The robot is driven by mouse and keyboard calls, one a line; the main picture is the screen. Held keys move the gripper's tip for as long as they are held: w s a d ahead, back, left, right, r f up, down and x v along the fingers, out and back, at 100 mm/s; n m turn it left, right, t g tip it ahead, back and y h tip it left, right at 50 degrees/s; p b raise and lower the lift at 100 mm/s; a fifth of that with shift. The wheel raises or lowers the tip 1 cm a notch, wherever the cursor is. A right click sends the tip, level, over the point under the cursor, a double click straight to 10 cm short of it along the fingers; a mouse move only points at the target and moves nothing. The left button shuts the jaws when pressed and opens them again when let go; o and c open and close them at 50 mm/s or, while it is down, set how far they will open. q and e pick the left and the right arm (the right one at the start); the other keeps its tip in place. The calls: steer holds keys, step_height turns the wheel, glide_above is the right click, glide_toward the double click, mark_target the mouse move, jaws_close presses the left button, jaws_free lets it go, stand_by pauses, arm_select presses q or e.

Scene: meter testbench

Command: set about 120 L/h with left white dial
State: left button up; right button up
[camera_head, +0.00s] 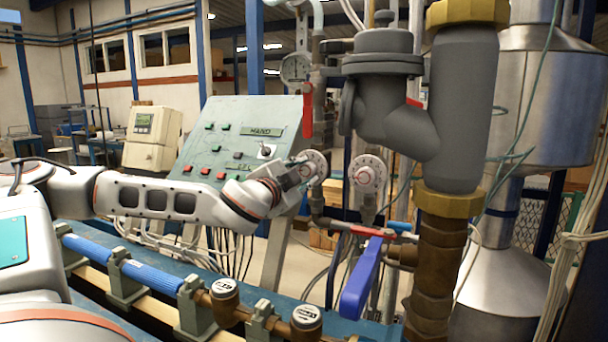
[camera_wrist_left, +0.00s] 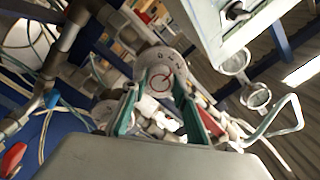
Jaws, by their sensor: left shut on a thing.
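The left white dial (camera_head: 318,160) is a round white knob with marks around its rim, on a pipe just right of the control panel. My left gripper (camera_head: 303,172) reaches it from the left and is shut on it, covering part of its face. In the left wrist view the dial (camera_wrist_left: 160,58) sits between the teal fingers of the gripper (camera_wrist_left: 160,88), with a red ring on its centre. The numbers are too small to read. A second white dial (camera_head: 368,173) stands to the right, untouched. My right gripper is not in view.
The sloped control panel (camera_head: 225,135) with several buttons is close behind my left arm. A thick grey pipe and valve body (camera_head: 455,100) stands right of the dials. A blue lever (camera_head: 360,280) hangs below them. A blue pipe with brass meters (camera_head: 225,292) runs along the front.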

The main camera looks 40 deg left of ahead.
arm_select(q)
steer(key=shift+f+m+b, duration=0.15)
steer(key=shift+m+b, duration=0.6)
steer(key=shift+m, duration=0.25)
steer(key=shift+m+b, duration=0.35)
steer(key=shift+m, duration=0.45)
steer(key=m, duration=0.2)
steer(key=shift+m+b, duration=0.3)
steer(key=shift+m, duration=0.1)
steer(key=m, duration=0.4)
steer(key=shift+m+b, duration=0.3)
steer(key=shift+b, duration=0.05)
steer(key=shift+m, duration=0.5)
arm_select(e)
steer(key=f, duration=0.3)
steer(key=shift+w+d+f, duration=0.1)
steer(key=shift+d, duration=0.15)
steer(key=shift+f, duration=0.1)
arm_select(q)
steer(key=o, duration=1.1)
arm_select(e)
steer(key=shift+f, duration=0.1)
